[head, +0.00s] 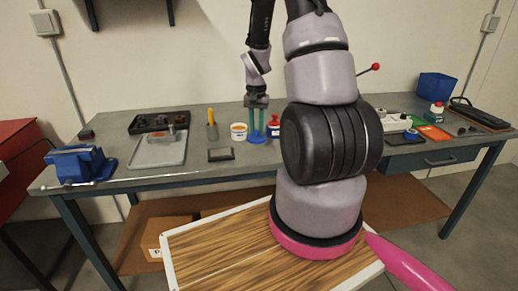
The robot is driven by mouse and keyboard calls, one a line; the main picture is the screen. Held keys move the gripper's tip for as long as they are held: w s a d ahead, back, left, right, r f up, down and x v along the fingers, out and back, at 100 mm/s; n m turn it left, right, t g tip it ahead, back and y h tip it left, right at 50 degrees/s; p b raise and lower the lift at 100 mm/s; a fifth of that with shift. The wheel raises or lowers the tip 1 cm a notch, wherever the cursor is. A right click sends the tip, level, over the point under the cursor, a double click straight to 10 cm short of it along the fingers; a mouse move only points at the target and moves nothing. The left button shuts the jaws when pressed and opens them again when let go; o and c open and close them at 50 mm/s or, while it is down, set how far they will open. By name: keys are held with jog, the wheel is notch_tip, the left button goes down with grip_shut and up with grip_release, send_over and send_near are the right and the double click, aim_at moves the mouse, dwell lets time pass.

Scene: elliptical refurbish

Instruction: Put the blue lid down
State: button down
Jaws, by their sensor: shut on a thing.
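The blue lid (257,140) is a small round disc at the middle of the workbench, seen between a white tub and a red bottle. My gripper (257,132) points straight down with its green fingers at the lid and is shut on it. The lid is at or just above the bench top; I cannot tell whether it touches. The fingertips and the lid's far side are small and hard to make out.
The white tub (239,132) stands just left of the lid, the red bottle (274,130) just right. A dark flat block (220,155) lies front left. A metal tray (159,151) and blue vise (79,166) are farther left. Bare bench (215,172) shows in front.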

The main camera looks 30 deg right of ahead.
aim_at(257, 137)
jog(key=shift+f, duration=3.05)
jog(key=shift+f, duration=0.1)
jog(key=c, duration=0.7)
grip_release()
